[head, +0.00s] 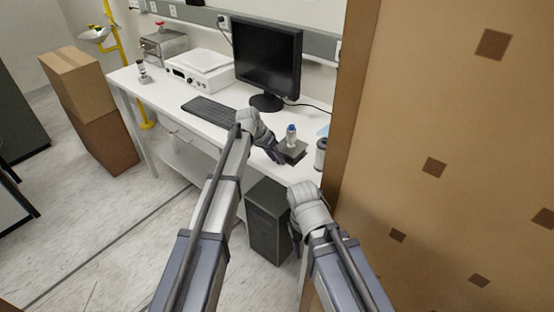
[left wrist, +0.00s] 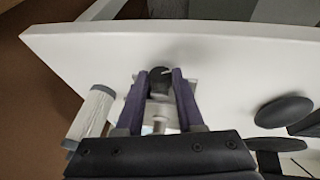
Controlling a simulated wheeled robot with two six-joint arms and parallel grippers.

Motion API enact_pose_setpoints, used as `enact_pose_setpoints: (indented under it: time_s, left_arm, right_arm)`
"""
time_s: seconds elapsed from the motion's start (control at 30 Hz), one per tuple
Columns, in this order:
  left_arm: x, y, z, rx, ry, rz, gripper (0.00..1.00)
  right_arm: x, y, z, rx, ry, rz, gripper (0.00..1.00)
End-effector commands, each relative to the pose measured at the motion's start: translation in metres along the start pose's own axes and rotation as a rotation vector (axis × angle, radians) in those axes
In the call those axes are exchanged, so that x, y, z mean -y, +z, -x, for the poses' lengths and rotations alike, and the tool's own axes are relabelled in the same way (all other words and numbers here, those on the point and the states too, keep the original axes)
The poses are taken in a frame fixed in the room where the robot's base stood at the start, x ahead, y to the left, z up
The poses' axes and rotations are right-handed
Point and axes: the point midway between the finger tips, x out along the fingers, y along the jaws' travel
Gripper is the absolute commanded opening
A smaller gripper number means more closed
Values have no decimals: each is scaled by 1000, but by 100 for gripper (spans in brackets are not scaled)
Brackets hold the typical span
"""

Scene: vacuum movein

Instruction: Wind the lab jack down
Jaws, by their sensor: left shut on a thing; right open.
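The lab jack (head: 294,152) stands on the white bench near its front right, a dark flat platform with a small blue-capped bottle (head: 291,136) upright on it. My left gripper (head: 279,157) is at the jack's front left side. In the left wrist view its two fingers (left wrist: 160,84) are shut on a black knob (left wrist: 159,76), with a pale part of the jack showing behind. The gripper hides most of the jack there. My right gripper (head: 296,232) is open, low in front of the bench and away from the jack; its fingertips are hard to make out.
A grey-and-white cylinder (head: 320,154) stands right of the jack. The monitor (head: 267,58) and keyboard (head: 209,111) are behind and left. A tall brown panel (head: 440,120) closes off the right. A dark box (head: 268,222) stands under the bench (head: 190,119).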

Motion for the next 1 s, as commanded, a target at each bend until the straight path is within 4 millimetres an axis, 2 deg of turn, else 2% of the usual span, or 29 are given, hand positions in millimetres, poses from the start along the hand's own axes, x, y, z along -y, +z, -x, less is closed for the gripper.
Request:
enact_pose_setpoints:
  time_s: [0.27,0.3,0.53,0.83,1.0]
  left_arm:
    - [-1,1,0,2,3,-1,0]
    - [-1,1,0,2,3,-1,40]
    - [0,1,0,1,2,-1,66]
    - [0,0,1,0,2,0,67]
    - [-1,0,10,0,2,0,67]
  right_arm:
    - [0,0,0,0,0,0,50]
    - [0,0,0,0,0,0,50]
    - [0,0,0,0,0,0,50]
    - [0,0,1,0,0,0,50]
    - [-1,1,10,0,0,0,50]
